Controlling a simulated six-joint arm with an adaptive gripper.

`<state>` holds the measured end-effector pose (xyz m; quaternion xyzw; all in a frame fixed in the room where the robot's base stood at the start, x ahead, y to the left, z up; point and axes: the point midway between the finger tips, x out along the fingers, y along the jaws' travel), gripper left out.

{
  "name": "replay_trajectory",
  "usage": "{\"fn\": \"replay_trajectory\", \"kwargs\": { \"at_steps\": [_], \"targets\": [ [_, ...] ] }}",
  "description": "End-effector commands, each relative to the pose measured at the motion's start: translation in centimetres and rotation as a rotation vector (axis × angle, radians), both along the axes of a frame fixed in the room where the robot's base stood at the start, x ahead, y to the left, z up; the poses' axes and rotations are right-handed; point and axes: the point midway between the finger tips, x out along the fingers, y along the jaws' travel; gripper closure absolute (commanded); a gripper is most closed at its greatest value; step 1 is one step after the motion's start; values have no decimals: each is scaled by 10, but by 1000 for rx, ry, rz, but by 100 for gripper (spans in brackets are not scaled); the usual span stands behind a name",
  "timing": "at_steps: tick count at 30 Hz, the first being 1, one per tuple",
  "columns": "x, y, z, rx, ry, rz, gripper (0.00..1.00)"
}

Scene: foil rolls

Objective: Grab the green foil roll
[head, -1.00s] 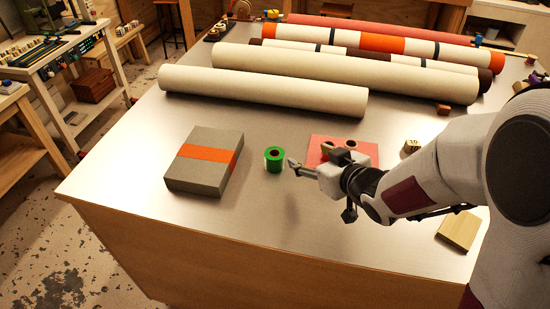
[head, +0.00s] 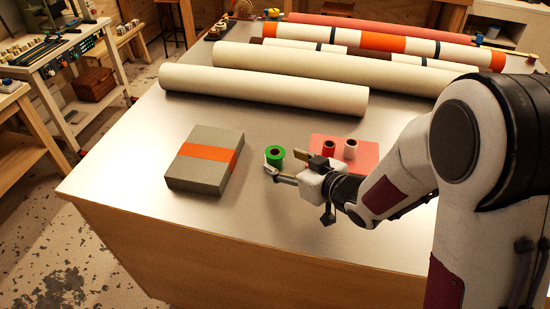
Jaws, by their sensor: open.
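The green foil roll (head: 275,153) stands on the metal-topped table, between the grey box and the pink mat. My gripper (head: 277,170) is open and empty. Its fingers point left, at the near side of the roll, and one fingertip overlaps the roll's lower edge in the picture. I cannot tell whether they touch. A red roll (head: 328,148) and a white roll (head: 350,149) stand on the pink mat (head: 370,158), just behind my gripper.
A grey box with an orange band (head: 207,161) lies left of the green roll. Long cream rolls (head: 262,91) lie across the table behind, with an orange-and-white roll (head: 382,44) farther back. The table's front strip (head: 240,225) is clear.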

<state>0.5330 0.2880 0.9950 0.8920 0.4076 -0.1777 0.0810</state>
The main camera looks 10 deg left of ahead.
Motion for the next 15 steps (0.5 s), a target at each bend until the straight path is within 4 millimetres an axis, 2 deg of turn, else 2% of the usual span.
{"fn": "replay_trajectory", "kwargs": {
  "at_steps": [6,15],
  "targets": [
    [9,10,-6,0,0,1,44],
    [10,11,-6,1,-1,0,44]
  ]
}}
